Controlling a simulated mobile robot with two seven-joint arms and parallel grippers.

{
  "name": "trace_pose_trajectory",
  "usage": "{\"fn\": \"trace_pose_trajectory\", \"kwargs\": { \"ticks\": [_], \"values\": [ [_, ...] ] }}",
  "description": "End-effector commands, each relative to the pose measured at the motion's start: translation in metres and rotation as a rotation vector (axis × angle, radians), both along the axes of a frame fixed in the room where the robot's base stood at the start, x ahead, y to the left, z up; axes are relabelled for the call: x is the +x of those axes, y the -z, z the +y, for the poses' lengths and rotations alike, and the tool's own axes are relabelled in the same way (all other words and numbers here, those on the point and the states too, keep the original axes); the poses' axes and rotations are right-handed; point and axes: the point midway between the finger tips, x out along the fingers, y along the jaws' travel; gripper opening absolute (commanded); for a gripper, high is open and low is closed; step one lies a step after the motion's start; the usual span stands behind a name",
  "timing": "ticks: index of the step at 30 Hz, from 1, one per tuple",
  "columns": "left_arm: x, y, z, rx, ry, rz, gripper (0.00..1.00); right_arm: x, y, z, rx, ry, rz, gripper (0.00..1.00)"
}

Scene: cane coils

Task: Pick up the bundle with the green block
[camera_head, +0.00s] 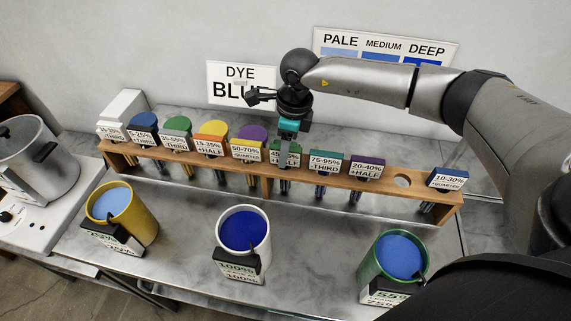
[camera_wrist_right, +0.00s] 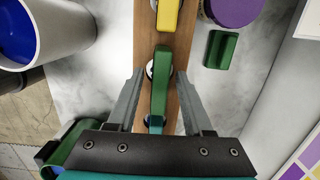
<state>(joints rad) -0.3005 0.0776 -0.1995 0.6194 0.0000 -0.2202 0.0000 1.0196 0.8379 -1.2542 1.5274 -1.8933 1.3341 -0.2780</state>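The green block (camera_head: 294,148) tops a bundle standing in the wooden rack (camera_head: 385,181), with its label partly covered by my right gripper (camera_head: 286,150). In the right wrist view the green block (camera_wrist_right: 161,80) lies lengthwise between the two fingers of the same gripper (camera_wrist_right: 160,100). The fingers are spread, with a gap on each side of the block. The bundle's lower part is mostly hidden in the wrist view. My left gripper is not in view.
Neighbours in the rack are a yellow block (camera_wrist_right: 168,14) and a teal block (camera_head: 329,155). Behind the rack are a purple lid (camera_wrist_right: 232,10) and another green block (camera_wrist_right: 221,50). White (camera_head: 243,213), yellow (camera_head: 142,213) and green dye pots (camera_head: 372,259) stand in front.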

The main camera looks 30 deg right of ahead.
Motion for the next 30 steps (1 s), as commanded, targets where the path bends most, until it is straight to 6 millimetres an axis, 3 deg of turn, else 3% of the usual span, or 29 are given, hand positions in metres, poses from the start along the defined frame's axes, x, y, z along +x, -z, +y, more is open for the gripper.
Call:
{"fn": "trace_pose_trajectory", "kwargs": {
  "ticks": [2,13,30],
  "values": [
    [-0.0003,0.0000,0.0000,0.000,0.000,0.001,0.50,0.0001,-0.0003,-0.0001,0.000,0.000,0.000,0.41],
    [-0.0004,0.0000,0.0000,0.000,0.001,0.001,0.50,0.0002,-0.0007,-0.0002,0.000,0.000,0.000,0.00],
    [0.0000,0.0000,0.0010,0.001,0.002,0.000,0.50,0.0003,-0.0008,-0.0003,0.000,0.001,-0.001,0.00]
  ]
}}
